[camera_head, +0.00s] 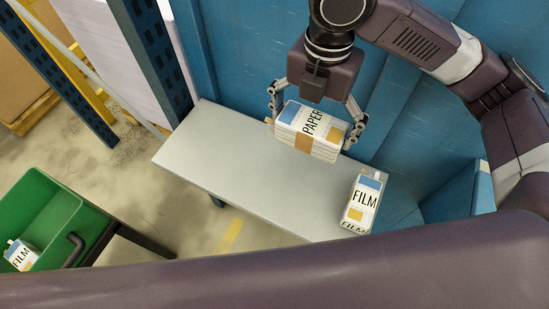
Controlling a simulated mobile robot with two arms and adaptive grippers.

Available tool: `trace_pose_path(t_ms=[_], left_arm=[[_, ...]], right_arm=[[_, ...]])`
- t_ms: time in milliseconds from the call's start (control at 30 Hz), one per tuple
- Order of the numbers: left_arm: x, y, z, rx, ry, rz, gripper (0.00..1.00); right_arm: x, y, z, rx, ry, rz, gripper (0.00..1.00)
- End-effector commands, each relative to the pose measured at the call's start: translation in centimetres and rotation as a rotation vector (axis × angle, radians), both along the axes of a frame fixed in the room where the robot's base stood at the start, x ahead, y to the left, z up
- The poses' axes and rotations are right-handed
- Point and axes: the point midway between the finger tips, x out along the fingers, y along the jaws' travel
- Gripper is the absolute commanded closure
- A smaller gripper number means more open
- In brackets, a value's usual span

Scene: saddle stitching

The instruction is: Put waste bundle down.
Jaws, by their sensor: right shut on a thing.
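My right gripper (316,117) is shut on a waste bundle labelled PAPER (322,143), a white stack with a brown band and blue and yellow patches. Its fingers are on the two ends of the bundle. The bundle is over the back part of a light grey table (215,160); I cannot tell whether it touches the top. A bundle labelled FILM (362,203) stands at the table's right end, apart from the held one. My left gripper is not in view.
A green bin (62,208) at the lower left holds another FILM bundle (21,255). A blue wall (255,45) is right behind the table. A dark blue rack post (152,60) stands at the table's back left. The table's left half is clear.

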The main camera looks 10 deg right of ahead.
Motion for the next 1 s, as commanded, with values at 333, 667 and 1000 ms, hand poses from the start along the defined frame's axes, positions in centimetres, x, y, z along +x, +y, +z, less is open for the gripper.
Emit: trace_pose_path(t_ms=[333, 667, 1000], left_arm=[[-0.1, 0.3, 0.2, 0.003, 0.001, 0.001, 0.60], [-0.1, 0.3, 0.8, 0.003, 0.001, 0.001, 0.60], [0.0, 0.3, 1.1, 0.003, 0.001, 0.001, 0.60]], right_arm=[[-0.2, 0.0, -6.8, -0.002, 0.008, 0.016, 0.34], [-0.2, 0.0, -14.4, -0.002, 0.004, 0.017, 0.34], [-0.2, -0.1, -17.5, -0.002, 0.005, 0.015, 0.34]])
